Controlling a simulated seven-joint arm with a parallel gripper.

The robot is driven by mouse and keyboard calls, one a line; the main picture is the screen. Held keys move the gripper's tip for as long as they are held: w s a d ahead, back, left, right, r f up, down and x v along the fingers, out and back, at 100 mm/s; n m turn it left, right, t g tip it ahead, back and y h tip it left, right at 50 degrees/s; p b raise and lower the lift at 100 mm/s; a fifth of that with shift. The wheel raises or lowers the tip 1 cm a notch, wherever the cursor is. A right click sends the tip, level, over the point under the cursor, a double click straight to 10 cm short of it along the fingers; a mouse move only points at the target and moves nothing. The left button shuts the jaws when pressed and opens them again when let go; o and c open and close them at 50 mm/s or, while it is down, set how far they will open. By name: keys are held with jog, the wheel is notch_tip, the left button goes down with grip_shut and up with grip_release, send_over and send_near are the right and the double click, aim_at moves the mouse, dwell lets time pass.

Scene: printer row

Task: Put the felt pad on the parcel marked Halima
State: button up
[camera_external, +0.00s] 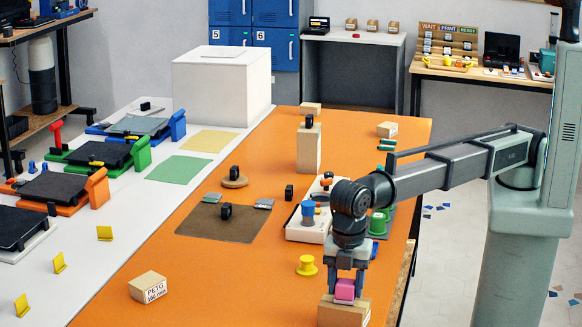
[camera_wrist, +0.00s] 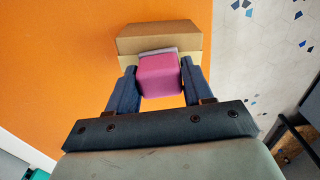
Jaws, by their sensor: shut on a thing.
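My gripper (camera_external: 345,287) points down at the front right of the orange table and is shut on a small pink block (camera_wrist: 160,76). The block is over a cardboard parcel (camera_external: 344,312); this parcel also shows in the wrist view (camera_wrist: 158,38). A thin grey piece (camera_wrist: 158,51) shows at the block's far edge, against the parcel; I cannot tell if it is the felt pad or a label. I cannot tell whether the block touches the parcel. No name is readable on this parcel.
Another parcel (camera_external: 149,288), labelled PETG 160 min, stands at the front left of the orange table (camera_external: 230,290). A yellow spool (camera_external: 306,265) and a white tray (camera_external: 297,234) are behind my gripper. A brown mat (camera_external: 220,226) lies mid-table. The table's right edge is close by.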

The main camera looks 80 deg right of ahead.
aim_at(346, 282)
jog(key=shift+f, duration=0.1)
jog(key=o, duration=1)
notch_tip(346, 282, up, 12)
jog(key=shift+r, duration=0.15)
dwell(0.4)
